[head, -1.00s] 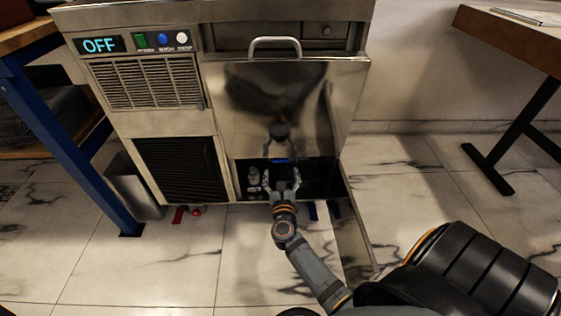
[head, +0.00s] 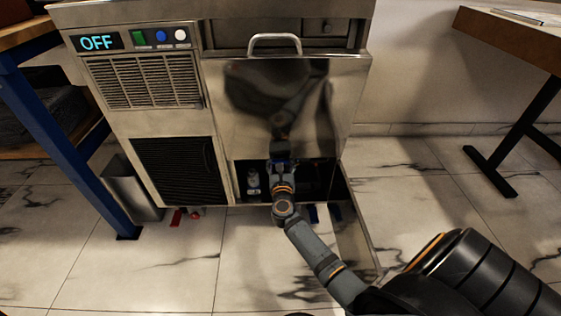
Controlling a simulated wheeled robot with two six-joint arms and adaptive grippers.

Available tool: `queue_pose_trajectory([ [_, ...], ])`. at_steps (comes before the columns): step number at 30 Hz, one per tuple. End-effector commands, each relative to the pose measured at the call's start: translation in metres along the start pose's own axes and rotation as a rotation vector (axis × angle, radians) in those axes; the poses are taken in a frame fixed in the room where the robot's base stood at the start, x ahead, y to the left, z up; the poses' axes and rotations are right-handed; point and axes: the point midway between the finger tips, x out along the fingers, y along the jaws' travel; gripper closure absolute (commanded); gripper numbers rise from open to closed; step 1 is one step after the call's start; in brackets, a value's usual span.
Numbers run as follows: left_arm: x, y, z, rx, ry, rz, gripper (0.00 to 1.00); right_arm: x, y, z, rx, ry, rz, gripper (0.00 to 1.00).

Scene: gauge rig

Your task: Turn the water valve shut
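A steel machine (head: 215,125) has an open lower compartment (head: 310,185). One arm, which I take as my right, reaches up from the lower right to this opening. Its gripper (head: 281,163) is at the opening's upper edge, over a small blue part (head: 281,160); I cannot tell whether it touches or grips it. The fingers are too small and dark to read. Which one is the water valve cannot be told. My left gripper is not in view.
A small grey-white item (head: 253,183) sits in the compartment at left. The display (head: 96,42) reads OFF. A steel bin (head: 131,186) and a blue table leg (head: 75,150) stand at left. A narrow panel (head: 350,240) extends from the opening's right side. The floor in front is clear.

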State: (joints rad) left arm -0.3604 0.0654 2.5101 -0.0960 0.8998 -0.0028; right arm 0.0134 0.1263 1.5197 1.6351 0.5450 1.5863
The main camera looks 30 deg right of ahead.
Motion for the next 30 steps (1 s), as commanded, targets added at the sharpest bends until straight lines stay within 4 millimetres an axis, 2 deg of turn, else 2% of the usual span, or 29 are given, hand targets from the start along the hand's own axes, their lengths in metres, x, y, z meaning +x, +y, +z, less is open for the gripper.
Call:
queue_pose_trajectory([
  [1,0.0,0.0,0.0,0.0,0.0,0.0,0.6,-0.0002,0.0002,-0.0002,0.0,0.0,0.001,0.64],
  [4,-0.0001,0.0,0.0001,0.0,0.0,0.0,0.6,-0.0002,0.0002,-0.0002,0.0,0.0,0.001,0.76],
  [9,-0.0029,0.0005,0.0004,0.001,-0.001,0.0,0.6,-0.0002,-0.0002,-0.001,0.07,0.0,0.001,0.76],
  [15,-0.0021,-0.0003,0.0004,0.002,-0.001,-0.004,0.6,-0.0003,-0.0002,-0.0004,0.075,0.001,0.001,0.76],
  [16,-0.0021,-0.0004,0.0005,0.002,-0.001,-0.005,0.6,-0.0003,-0.0002,-0.0005,0.075,0.001,0.001,0.42],
  [20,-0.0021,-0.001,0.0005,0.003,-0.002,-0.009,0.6,-0.0003,-0.0002,-0.0005,0.074,0.001,0.0,0.24],
  [21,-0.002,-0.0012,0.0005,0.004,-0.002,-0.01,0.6,-0.0002,-0.0002,-0.0004,0.073,0.001,0.0,0.21],
  [30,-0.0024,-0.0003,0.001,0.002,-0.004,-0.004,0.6,-0.0011,-0.0002,-0.0005,0.072,0.001,0.0,0.21],
])
